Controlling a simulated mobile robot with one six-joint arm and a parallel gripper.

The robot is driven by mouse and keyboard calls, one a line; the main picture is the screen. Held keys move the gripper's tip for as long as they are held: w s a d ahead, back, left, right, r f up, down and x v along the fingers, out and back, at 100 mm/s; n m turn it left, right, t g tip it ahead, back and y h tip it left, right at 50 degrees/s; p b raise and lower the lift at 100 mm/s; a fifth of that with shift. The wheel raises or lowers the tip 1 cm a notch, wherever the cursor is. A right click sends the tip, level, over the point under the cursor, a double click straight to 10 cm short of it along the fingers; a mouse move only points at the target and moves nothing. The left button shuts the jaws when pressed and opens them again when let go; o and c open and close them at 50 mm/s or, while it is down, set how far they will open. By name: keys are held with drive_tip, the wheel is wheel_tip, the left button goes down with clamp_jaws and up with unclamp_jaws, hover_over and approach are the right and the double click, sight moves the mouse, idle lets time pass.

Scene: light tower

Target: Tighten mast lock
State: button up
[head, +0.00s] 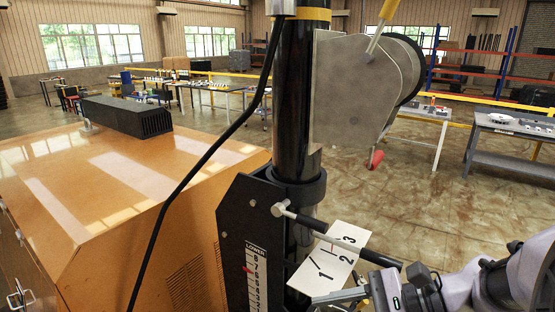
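The black mast (294,100) stands upright in a dark collar on a black bracket (240,215). What looks like the mast lock is a slanting bar handle (320,232), with a pale knob at its left end and a black grip at its right end. A white plate (322,277) marked 1, 2, 3 lies behind and below the bar. My gripper (335,297) reaches in from the lower right. Its visible metal finger is below the bar and seems apart from it. The other finger is not clearly seen, so its opening cannot be told.
A white scale (256,275) marked LOWER with a red pointer is on the bracket. An orange cabinet (110,180) fills the left. A black cable (195,170) hangs before it. A grey winch plate (350,95) with a red-ended handle juts right of the mast. Open floor lies behind.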

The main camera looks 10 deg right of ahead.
drive_tip(key=w+d+r+m+t+y+p, duration=0.1)
drive_tip(key=w+d+r+m+t+p, duration=0.2)
drive_tip(key=d+r, duration=0.4)
drive_tip(key=m+t, duration=0.4)
drive_tip(key=t, duration=0.1)
approach(309, 223)
drive_tip(key=x, duration=0.3)
drive_tip(key=p+x, duration=0.1)
drive_tip(key=x, duration=0.6)
drive_tip(key=shift+w+d+f+p, duration=0.3)
drive_tip(key=shift+d+p, duration=0.05)
drive_tip(key=shift+p, duration=0.05)
clamp_jaws()
